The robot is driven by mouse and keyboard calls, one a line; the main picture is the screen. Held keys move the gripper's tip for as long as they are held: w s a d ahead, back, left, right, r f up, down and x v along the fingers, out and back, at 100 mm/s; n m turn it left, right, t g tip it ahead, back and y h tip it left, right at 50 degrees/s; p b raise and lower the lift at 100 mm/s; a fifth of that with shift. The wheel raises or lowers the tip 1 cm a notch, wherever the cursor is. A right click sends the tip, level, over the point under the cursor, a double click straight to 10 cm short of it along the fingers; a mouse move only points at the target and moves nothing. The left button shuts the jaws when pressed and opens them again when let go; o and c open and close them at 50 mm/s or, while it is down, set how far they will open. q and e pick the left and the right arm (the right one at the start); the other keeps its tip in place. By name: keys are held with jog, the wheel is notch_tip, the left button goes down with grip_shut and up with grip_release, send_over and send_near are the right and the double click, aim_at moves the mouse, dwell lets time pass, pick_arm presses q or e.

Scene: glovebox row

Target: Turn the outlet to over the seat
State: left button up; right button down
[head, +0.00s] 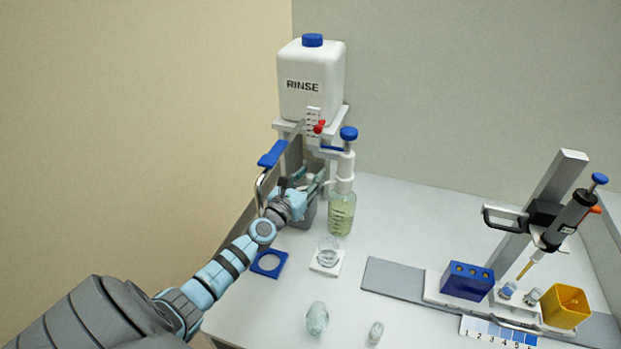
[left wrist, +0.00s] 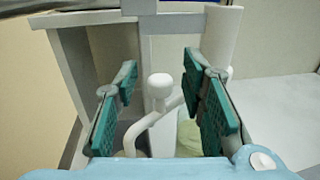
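A dispenser with a blue knob (head: 348,134) and white body stands on a bottle of pale green liquid (head: 341,214). Its outlet is a white bent tube with a round knob (left wrist: 160,86) in the left wrist view, reaching left from the dispenser's white column (left wrist: 221,38). My left gripper (head: 314,184) is open, its green-padded fingers on either side of the knob, with visible gaps. My right gripper is out of view.
A white RINSE tank (head: 312,82) sits on a stand behind the gripper, with a blue-handled lever (head: 272,154) close above my left wrist. A pipette stand (head: 545,205), blue block (head: 467,282) and yellow bin (head: 566,306) stand at the right. Two small clear objects lie in front.

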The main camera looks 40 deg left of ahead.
pick_arm(q)
jog(key=shift+w, duration=0.25)
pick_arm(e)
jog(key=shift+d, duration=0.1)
pick_arm(q)
jog(key=shift+c, duration=0.3)
grip_shut()
